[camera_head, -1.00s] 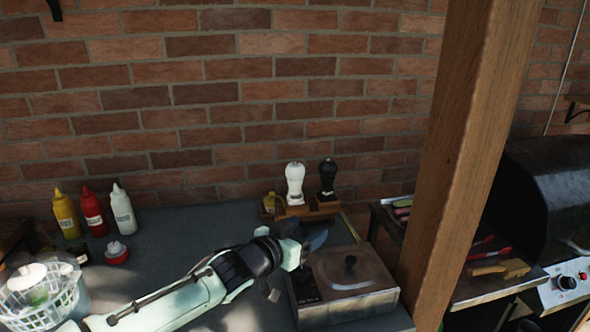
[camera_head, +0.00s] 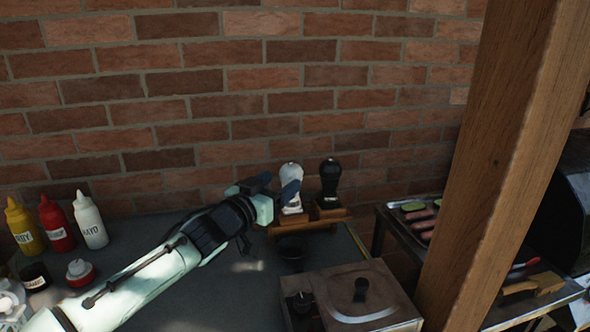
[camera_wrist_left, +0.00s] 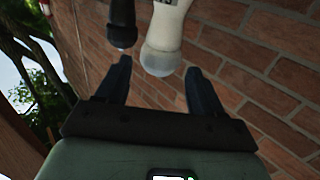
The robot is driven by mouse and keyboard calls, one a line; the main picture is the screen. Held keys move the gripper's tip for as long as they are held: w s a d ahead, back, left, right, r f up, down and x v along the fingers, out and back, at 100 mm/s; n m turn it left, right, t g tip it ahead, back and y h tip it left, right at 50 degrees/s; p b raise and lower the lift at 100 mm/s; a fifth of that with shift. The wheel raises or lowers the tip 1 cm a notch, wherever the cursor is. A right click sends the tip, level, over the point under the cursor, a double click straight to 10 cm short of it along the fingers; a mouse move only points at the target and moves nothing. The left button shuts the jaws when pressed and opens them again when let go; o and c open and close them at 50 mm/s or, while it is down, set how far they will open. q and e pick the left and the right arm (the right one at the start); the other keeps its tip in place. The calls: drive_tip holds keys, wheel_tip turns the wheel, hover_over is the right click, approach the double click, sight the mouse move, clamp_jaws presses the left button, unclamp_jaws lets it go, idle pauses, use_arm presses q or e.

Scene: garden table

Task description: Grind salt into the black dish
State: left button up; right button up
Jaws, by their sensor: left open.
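A white mill (camera_head: 292,176) and a black mill (camera_head: 329,178) stand upright side by side in a wooden stand (camera_head: 300,226) against the brick wall. The black dish (camera_head: 291,250) sits on the table just in front of the stand. My left gripper (camera_head: 278,186) is open at the height of the white mill, its fingers partly covering the mill's left side. In the left wrist view, the white mill's rounded end (camera_wrist_left: 162,57) is just beyond and between my open fingertips. The black mill (camera_wrist_left: 121,22) is beyond the left finger. My right gripper is out of view.
A box with a lidded burner top (camera_head: 361,290) is in front of the dish. Yellow, red and white sauce bottles (camera_head: 90,222) stand at left. A wooden post (camera_head: 490,150) and a food tray (camera_head: 415,222) are at right. The table's middle is fairly clear.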

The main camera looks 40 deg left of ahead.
sight(295, 170)
use_arm(q)
drive_tip(key=w, duration=0.2)
drive_tip(key=w+p, duration=0.1)
drive_tip(key=w, duration=0.2)
drive_tip(key=w+a+p, duration=0.1)
drive_tip(key=w, duration=0.1)
drive_tip(key=shift+w, duration=0.35)
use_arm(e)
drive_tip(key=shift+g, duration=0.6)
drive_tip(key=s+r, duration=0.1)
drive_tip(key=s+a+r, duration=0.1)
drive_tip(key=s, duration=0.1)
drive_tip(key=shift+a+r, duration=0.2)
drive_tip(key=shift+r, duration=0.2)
use_arm(q)
drive_tip(key=c, duration=0.7)
